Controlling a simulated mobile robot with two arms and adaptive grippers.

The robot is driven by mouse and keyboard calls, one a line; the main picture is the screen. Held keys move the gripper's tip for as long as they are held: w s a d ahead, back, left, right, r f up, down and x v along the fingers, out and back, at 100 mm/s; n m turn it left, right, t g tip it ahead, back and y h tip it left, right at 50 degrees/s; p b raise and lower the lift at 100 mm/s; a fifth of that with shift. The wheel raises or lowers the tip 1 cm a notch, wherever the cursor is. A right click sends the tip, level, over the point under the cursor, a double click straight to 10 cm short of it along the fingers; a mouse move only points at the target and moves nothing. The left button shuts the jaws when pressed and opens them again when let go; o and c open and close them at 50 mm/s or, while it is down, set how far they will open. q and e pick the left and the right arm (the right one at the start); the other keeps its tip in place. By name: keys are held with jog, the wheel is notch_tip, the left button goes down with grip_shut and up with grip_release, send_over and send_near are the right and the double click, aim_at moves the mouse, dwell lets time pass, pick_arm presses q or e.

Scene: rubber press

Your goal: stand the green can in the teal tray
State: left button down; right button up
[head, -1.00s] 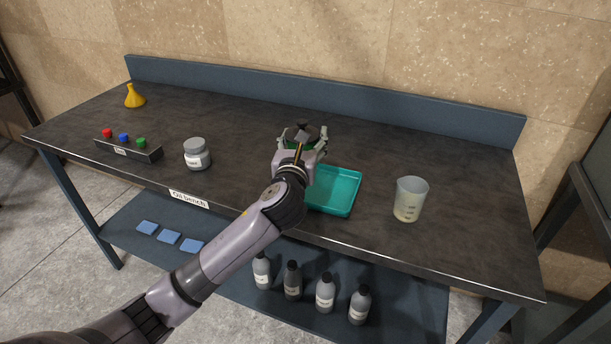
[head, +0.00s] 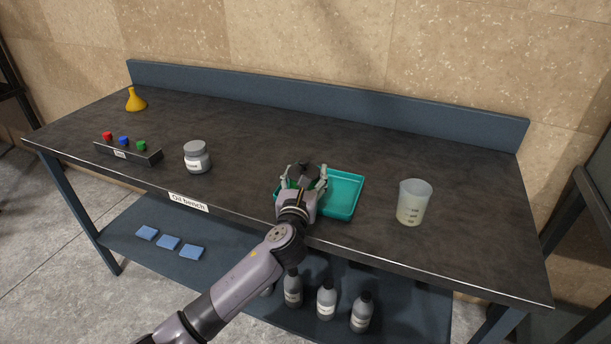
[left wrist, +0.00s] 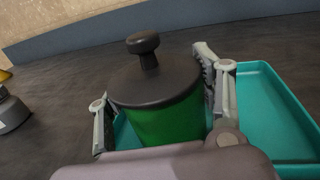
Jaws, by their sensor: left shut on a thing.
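The green can (left wrist: 168,122), with a dark lid and a round knob on top, stands upright between the fingers of my left gripper (head: 304,180), which is shut on it. In the left wrist view the gripper's fingers (left wrist: 163,105) clasp the can from both sides. In the head view the can is mostly hidden behind the gripper. The teal tray (head: 346,186) lies on the bench; the can is over its left part. I cannot tell whether the can's base touches the tray floor. My right gripper is not in view.
A clear beaker (head: 413,203) stands right of the tray. A grey jar (head: 197,160) stands to the left, beyond it a rack with coloured caps (head: 127,152) and a yellow funnel-shaped flask (head: 135,101). Bottles (head: 326,300) stand on the shelf below. The bench's back middle is clear.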

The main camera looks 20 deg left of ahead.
pick_arm(q)
jog(key=c, duration=0.7)
grip_release()
jog(key=shift+c, duration=0.2)
jog(key=shift+o, duration=1.3)
jog(key=s, duration=0.4)
jog(key=s+d, duration=0.1)
jog(key=s, duration=0.3)
jog(key=s+d, duration=0.1)
jog(key=s, duration=0.3)
jog(key=shift+d, duration=0.15)
jog(key=shift+w, duration=0.1)
